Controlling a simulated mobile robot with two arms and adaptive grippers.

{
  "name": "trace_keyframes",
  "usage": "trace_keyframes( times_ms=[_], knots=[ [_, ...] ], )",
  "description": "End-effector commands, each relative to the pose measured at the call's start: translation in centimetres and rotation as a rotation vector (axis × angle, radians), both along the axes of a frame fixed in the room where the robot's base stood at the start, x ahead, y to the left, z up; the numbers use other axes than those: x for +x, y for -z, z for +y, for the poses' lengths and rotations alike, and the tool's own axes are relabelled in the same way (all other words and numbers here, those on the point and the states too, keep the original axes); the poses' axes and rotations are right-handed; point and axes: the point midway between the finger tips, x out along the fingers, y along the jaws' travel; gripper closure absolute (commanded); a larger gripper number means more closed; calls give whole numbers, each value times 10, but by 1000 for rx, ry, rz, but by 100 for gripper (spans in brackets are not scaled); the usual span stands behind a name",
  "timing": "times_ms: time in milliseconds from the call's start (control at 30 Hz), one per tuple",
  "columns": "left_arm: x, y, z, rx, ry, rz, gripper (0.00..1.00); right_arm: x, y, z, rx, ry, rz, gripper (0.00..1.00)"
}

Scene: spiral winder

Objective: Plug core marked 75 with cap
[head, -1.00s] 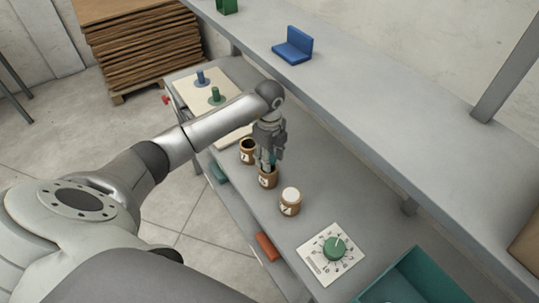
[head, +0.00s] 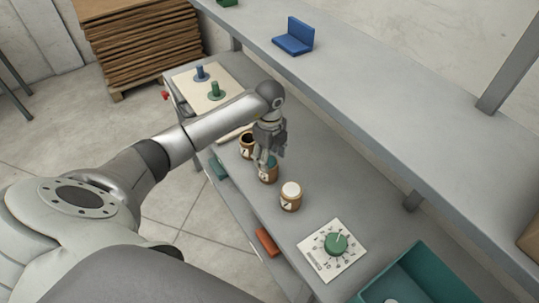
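Three brown cores with white labels stand in a row on the grey bench. The left core (head: 246,150) has a dark open top. The middle core (head: 268,176) has a teal piece, likely a cap (head: 271,160), at its mouth. The right core (head: 291,200) has a cream-white top. The label markings are too small to read. My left gripper (head: 266,160) points down right at the top of the middle core, beside the teal piece. Its fingers partly hide that piece, and I cannot tell whether they grip it. My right gripper is not in view.
A white dial plate with a green knob (head: 336,244) lies right of the cores, before a teal bin (head: 425,268). A board with blue and green pegs (head: 216,90) is at the bench's far end. A grey shelf (head: 370,90) carrying a blue bracket (head: 294,38) runs above the back.

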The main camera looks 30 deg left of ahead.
Motion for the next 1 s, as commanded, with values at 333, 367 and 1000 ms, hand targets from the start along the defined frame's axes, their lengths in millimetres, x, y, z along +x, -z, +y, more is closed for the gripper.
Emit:
trace_keyframes(
  times_ms=[333,367,1000],
  knots=[
    [0,-1,0,0,0,-1,33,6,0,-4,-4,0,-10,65],
    [0,-3,0,0,0,-1,33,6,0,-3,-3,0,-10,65],
    [0,-75,0,0,0,0,33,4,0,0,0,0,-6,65]
  ],
)
